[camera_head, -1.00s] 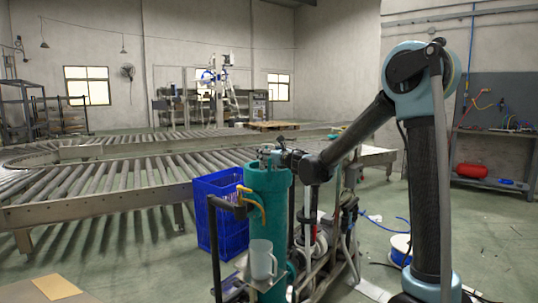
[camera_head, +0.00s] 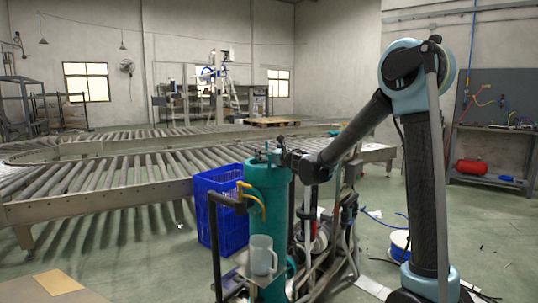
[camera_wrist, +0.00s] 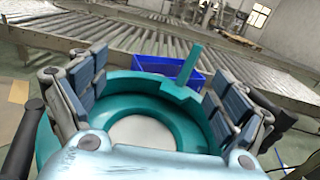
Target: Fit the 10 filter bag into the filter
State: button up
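The filter (camera_head: 268,200) is a tall teal cylinder standing upright in the head view. Its open round top fills the middle of the wrist view, with a teal rim (camera_wrist: 125,88) and a small upright post at its far right. A pale round surface (camera_wrist: 142,132) lies inside the rim; I cannot tell whether it is the filter bag or part of the filter. My gripper (camera_wrist: 155,97) is over the filter's top, its padded fingers spread to either side of the opening, with nothing visible between them. It also shows in the head view (camera_head: 272,156). No separate bag is clearly visible.
A blue crate (camera_head: 222,222) stands behind the filter, before a roller conveyor (camera_head: 100,190). A clear jug (camera_head: 262,255) sits on a small shelf at the filter's front. Dark pipes and a yellow handle (camera_head: 252,200) are close by. Hoses and a reel (camera_head: 399,244) lie right.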

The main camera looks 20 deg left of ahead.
notch_tip(320, 180, up, 16)
jog(key=shift+f, duration=0.15)
dwell(0.8)
jog(key=shift+d, duration=0.1)
jog(key=w+d+m+t+h, duration=0.2)
jog(key=d+m+t+h, duration=0.15)
jog(key=d+m, duration=0.8)
jog(key=s+d+f+m+g+h, duration=0.1)
jog(key=s+d+f+m+h, duration=0.3)
jog(key=d, duration=0.6)
jog(key=s+d+f+m+g+h, duration=0.1)
jog(key=d+f+m+h, duration=0.2)
jog(key=d+m, duration=0.5)
jog(key=s+d+f+m+h, duration=0.2)
jog(key=s+d+f+h, duration=0.15)
jog(key=d, duration=0.85)
jog(key=s+d+f+m+g+h, duration=0.2)
jog(key=s+d+f+m+g, duration=0.2)
jog(key=s+d+f+m, duration=0.4)
jog(key=s+d+f+m+g+y, duration=0.1)
jog(key=s+f+m+g, duration=0.3)
jog(key=s+f, duration=0.6)
jog(key=s+d+f+m+g+y, duration=0.1)
jog(key=s+f+m+g, duration=0.3)
jog(key=s, duration=1.3)
notch_tip(320, 180, down, 8)
jog(key=m+y, duration=0.1)
jog(key=m, duration=0.3)
jog(key=shift+r, duration=0.25)
